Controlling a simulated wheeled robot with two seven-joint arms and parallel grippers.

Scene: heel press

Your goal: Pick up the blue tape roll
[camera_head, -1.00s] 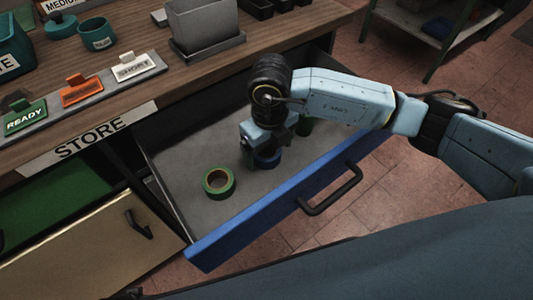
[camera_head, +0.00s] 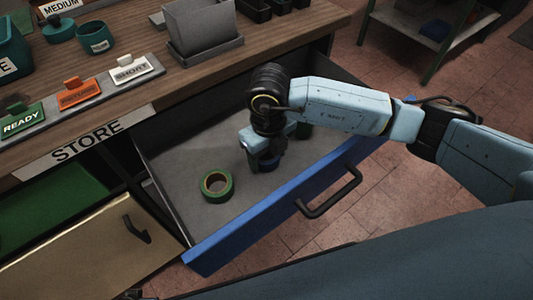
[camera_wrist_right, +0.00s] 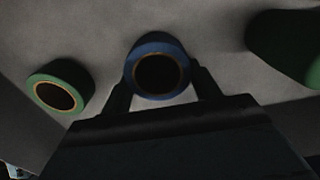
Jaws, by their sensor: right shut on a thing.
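The blue tape roll (camera_head: 268,164) is inside the open drawer, mostly hidden by my right gripper (camera_head: 264,160) in the head view. The right wrist view shows the blue tape roll (camera_wrist_right: 158,43) between the two dark fingers of my right gripper (camera_wrist_right: 160,80), one finger on each side of it. The gripper is shut on the roll. The head view does not clearly show whether the roll touches the drawer floor. My left gripper is in neither view.
A green tape roll (camera_head: 216,186) lies in the drawer (camera_head: 200,262) left of my gripper. A dark green object (camera_head: 304,130) stands behind the gripper, partly hidden. The blue drawer front has a dark handle (camera_head: 330,194). The counter (camera_head: 180,85) holds a grey bin and label stands.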

